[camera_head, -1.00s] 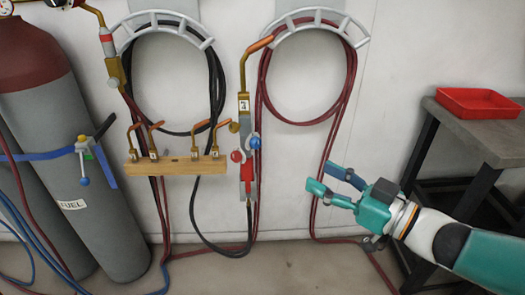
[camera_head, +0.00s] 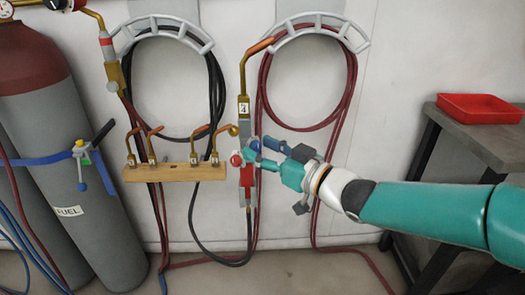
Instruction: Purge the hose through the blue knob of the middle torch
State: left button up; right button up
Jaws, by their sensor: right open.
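The torch (camera_head: 243,125) hangs upright against the wall, with a brass neck, a copper tip, a numbered label and a red lower body. Its blue knob (camera_head: 255,144) is on its right side and its red knob (camera_head: 237,160) on its left. My right gripper (camera_head: 262,154) reaches in from the right, open, with its fingertips at the blue knob. The fingers partly cover the knob's surroundings, and I cannot tell whether they touch it. My left gripper is not in view.
Grey gas cylinders (camera_head: 80,150) stand at left, one labelled FUEL. A wooden rack (camera_head: 175,172) holds several copper tips left of the torch. Hoses hang from two wall hangers (camera_head: 318,20). A red tray (camera_head: 478,107) sits on a bench (camera_head: 490,140) at right.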

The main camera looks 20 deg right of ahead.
jog(key=shift+c, duration=0.2)
grip_shut()
dwell(0.3)
jog(key=shift+f+n+b, duration=0.1)
jog(key=shift+n+b, duration=0.95)
jog(key=shift+n, duration=0.25)
jog(key=n+b, duration=0.2)
jog(key=n, duration=0.1)
jog(key=n+b, duration=0.2)
jog(key=n, duration=0.2)
jog(key=shift+a+n+b, duration=0.1)
jog(key=shift+n+b, duration=0.25)
jog(key=shift+n, duration=0.05)
jog(key=shift+n+b, duration=0.7)
jog(key=shift+n, duration=0.9)
